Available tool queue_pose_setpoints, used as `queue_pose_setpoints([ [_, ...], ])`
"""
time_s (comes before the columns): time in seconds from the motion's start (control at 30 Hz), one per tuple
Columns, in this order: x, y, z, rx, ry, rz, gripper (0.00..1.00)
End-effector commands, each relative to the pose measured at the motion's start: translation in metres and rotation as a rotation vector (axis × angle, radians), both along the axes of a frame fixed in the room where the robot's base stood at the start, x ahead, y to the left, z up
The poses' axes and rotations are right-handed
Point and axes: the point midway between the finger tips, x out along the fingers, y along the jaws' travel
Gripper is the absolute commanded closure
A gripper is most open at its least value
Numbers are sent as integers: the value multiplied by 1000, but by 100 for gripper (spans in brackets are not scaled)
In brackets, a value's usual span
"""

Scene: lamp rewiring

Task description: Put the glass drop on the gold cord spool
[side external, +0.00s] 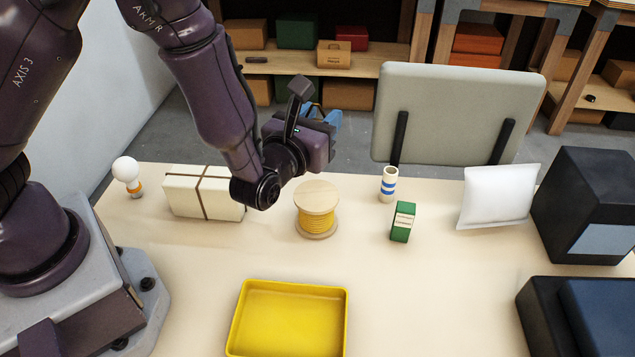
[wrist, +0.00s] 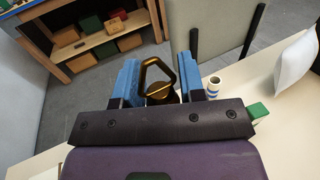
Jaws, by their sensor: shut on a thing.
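The gold cord spool (side external: 317,222) stands upright on the table, wound with yellow-gold cord between pale wooden discs; its top is bare. My gripper (side external: 331,120) is raised behind and above it near the table's far edge, its fingers pointing away from the side camera. In the wrist view the blue fingers (wrist: 160,82) are shut on a piece with a brass-coloured loop and dark round cap, which appears to be the glass drop (wrist: 157,90). Its glass body cannot be made out, and in the side view it is hidden behind my gripper.
A yellow tray (side external: 288,284) lies in front. A striped cylinder (side external: 388,185), green box (side external: 403,222) and white pillow (side external: 498,196) stand right of the spool. A strapped cream box (side external: 203,194) and bulb (side external: 126,170) stand left. A grey panel (side external: 455,110) rises behind.

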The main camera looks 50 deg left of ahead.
Motion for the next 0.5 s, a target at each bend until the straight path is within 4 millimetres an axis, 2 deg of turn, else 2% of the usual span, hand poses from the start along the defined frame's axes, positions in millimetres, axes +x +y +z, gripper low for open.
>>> queue_pose_setpoints([
  [0.1, 0, -1, -22, 4, 5, -7, 86],
  [0.5, 0, -1, -67, 1, 2, -5, 86],
])
